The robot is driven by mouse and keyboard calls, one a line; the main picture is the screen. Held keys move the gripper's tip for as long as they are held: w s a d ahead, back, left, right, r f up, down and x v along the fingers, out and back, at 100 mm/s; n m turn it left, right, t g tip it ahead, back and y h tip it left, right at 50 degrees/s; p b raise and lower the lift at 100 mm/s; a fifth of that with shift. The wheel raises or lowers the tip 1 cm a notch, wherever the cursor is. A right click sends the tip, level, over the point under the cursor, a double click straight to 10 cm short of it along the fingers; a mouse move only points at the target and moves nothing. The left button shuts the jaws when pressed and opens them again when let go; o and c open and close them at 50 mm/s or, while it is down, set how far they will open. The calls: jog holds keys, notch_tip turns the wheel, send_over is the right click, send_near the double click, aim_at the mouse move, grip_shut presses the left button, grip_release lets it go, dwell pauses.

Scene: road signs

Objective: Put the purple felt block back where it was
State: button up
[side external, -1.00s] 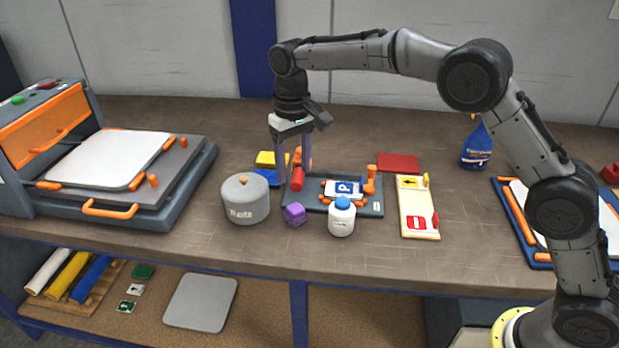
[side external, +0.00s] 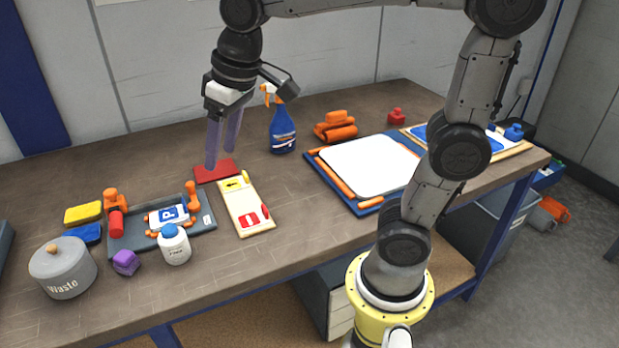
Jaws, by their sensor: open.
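The purple felt block (side external: 126,262) sits on the bench top at the left. It stands between the grey waste pot and the white bottle, just in front of the grey tray (side external: 196,232). My gripper (side external: 222,148) is open, with its two long pale purple fingers pointing down. It is over the red flat piece (side external: 216,171) at the back of the bench, well behind and to the right of the purple block. Nothing shows between the fingers. Whether the fingertips touch the red piece I cannot tell.
The waste pot (side external: 63,268) and the blue-capped bottle (side external: 174,245) flank the block closely. Yellow (side external: 83,212) and blue sponges (side external: 86,233) lie behind the pot.

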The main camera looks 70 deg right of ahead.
jog(key=s+d+f+t, duration=0.1)
jog(key=s+f, duration=0.1)
jog(key=s, duration=0.5)
jog(key=s+d+f+t, duration=0.1)
jog(key=s+d+f, duration=0.1)
jog(key=s, duration=0.5)
jog(key=shift+s+f, duration=0.15)
jog(key=shift+f, duration=0.7)
